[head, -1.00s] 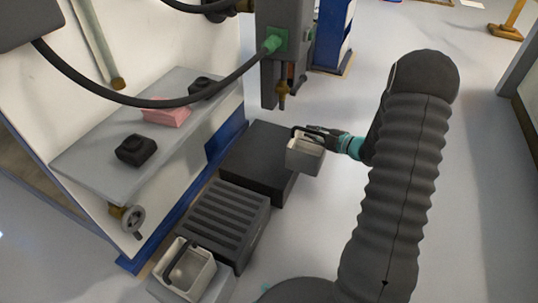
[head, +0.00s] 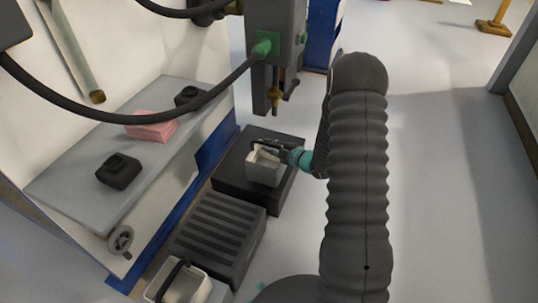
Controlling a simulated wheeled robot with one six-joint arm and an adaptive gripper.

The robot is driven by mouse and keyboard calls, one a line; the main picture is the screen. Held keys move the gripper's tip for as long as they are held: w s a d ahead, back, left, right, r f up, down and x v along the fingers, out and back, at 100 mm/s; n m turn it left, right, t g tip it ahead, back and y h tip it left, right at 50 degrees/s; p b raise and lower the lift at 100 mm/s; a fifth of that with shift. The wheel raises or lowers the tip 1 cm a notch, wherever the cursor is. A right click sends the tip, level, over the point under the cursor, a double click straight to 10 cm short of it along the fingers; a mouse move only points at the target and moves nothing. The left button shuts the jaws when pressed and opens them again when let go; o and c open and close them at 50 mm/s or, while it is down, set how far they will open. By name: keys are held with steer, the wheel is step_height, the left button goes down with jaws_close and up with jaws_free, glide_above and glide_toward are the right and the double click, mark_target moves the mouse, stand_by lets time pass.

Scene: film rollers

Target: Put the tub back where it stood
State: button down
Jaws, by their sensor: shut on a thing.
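A small light-grey tub (head: 263,170) with an open top shows in the head view, over the dark flat block (head: 238,190) below the machine's nozzle. My gripper (head: 268,147), with dark fingers and a teal wrist, is shut on the tub's upper rim. The tub looks upright. Whether its bottom touches the block cannot be told from this view. A second, similar pale tub (head: 203,283) with a dark handle stands at the lower edge of the view, partly cut off.
A ribbed dark grate (head: 217,236) lies between the block and the second tub. A grey shelf (head: 75,194) at left holds black items (head: 118,171) and a pink block (head: 152,127). The brass nozzle (head: 274,97) hangs close behind the tub. Open floor (head: 440,190) lies to the right.

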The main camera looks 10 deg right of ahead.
steer(key=shift+f, duration=2.05)
steer(key=shift+a+f+b, duration=0.1)
steer(key=shift+f+b, duration=0.1)
steer(key=shift+b, duration=0.25)
steer(key=c, duration=1.1)
jaws_free()
steer(key=shift+c, duration=0.2)
steer(key=shift+r, duration=0.1)
